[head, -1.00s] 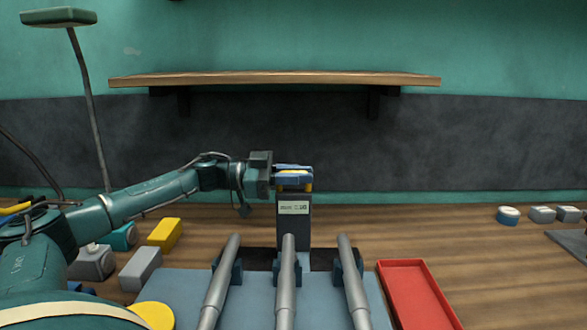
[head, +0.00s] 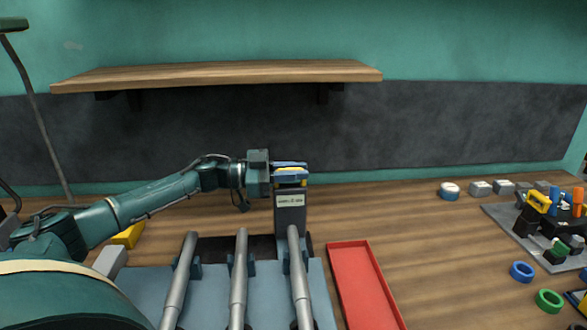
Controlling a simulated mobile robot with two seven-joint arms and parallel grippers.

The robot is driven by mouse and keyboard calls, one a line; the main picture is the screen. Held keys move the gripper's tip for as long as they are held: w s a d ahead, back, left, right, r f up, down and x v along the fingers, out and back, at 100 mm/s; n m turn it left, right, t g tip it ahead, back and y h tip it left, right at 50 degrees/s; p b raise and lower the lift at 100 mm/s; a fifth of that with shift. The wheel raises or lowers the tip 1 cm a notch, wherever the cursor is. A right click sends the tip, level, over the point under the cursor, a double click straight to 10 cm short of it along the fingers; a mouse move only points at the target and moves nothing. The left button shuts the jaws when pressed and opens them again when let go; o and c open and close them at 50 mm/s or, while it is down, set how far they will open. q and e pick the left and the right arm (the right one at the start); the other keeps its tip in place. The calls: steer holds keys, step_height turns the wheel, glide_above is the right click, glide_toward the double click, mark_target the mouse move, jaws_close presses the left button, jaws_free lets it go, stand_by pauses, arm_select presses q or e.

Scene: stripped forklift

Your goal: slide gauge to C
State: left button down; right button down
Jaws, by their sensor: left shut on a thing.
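The gauge (head: 290,213) is a dark grey upright block with a pale label and a yellow top part (head: 290,184). It stands at the right end of a black rail (head: 222,247), behind the rightmost of three grey rods (head: 299,280). My left gripper (head: 290,173) reaches in from the left and is shut on the gauge's top. The rods lie in dark blue holders on a blue-grey board (head: 213,290). The label's print is too small to read, and no letter C can be made out. My right gripper is out of view.
A red tray (head: 388,320) lies just right of the board. Several round and square blocks (head: 450,191) stand at the back right. A grey plate with coloured parts (head: 495,222) and rings (head: 522,271) are at the far right. A wooden shelf (head: 215,75) hangs above.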

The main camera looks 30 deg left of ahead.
arm_select(q)
steer(key=shift+w+r, duration=0.1)
steer(key=shift+r, duration=0.15)
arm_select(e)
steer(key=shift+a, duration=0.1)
arm_select(q)
steer(key=c, duration=1.9)
jaws_free()
steer(key=o, duration=0.3)
steer(key=shift+w+d+f, duration=0.1)
steer(key=shift+w+f, duration=0.05)
steer(key=shift+w, duration=0.05)
steer(key=shift+o, duration=0.6)
steer(key=shift+s, duration=0.15)
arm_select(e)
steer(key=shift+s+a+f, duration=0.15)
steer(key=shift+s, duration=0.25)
arm_select(q)
steer(key=shift+f, duration=0.1)
steer(key=shift+s+a+f, duration=0.1)
steer(key=shift+s+a, duration=0.2)
steer(key=shift+a, duration=0.15)
steer(key=b+v, duration=0.3)
steer(key=v, duration=0.9)
steer(key=shift+r, duration=0.2)
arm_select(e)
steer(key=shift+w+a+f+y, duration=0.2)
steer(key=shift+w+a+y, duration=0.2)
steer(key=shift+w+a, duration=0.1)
